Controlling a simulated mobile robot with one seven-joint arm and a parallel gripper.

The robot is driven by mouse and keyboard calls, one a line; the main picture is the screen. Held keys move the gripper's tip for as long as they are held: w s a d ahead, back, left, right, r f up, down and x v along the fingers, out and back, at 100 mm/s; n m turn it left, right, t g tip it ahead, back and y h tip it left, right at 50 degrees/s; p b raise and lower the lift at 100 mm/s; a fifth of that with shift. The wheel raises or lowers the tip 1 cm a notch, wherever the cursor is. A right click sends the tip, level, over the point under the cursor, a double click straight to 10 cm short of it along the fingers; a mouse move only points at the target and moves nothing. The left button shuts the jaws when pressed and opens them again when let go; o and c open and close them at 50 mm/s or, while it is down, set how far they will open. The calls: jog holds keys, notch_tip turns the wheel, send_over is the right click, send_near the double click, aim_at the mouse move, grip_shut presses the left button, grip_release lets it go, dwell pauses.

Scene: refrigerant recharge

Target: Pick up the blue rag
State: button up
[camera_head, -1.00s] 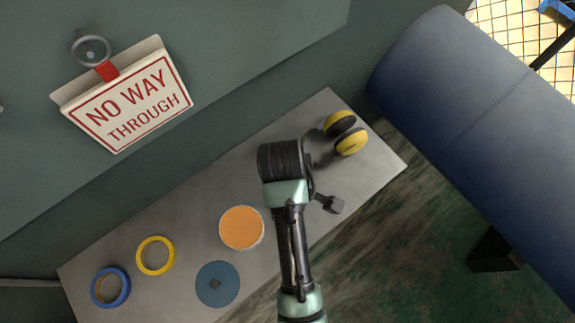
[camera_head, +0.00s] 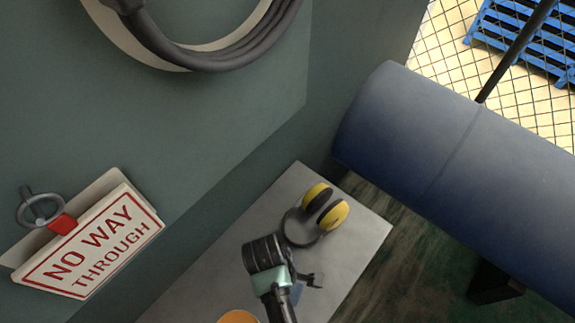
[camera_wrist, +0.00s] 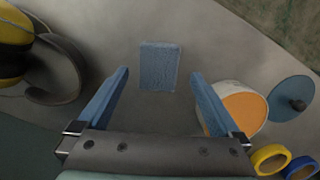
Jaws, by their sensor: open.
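The blue rag (camera_wrist: 160,64) lies flat as a small folded rectangle on the grey tabletop in the wrist view. My gripper (camera_wrist: 160,74) is open, with its two blue fingers spread to the left and right of the rag in the picture. Nothing is between the fingers' inner faces that I can see held. The height of the fingertips over the table is hard to tell. In the head view my arm's end hides most of that area, and only a small blue patch shows beside it.
Yellow and black earmuffs (camera_head: 325,207) lie on the table (camera_head: 352,250). An orange-topped round tin (camera_wrist: 243,104), a blue disc (camera_wrist: 291,103), a yellow tape roll (camera_wrist: 270,158) and a blue tape roll (camera_wrist: 300,168) stand to the right. A large blue cylinder (camera_head: 450,150) is beyond the table.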

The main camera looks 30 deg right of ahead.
jog(key=f, duration=0.4)
jog(key=shift+s+d+f, duration=0.15)
jog(key=shift+d, duration=0.1)
jog(key=c, duration=1.4)
notch_tip(320, 180, up, 10)
jog(key=shift+r+p, duration=0.1)
jog(key=shift+p, duration=0.25)
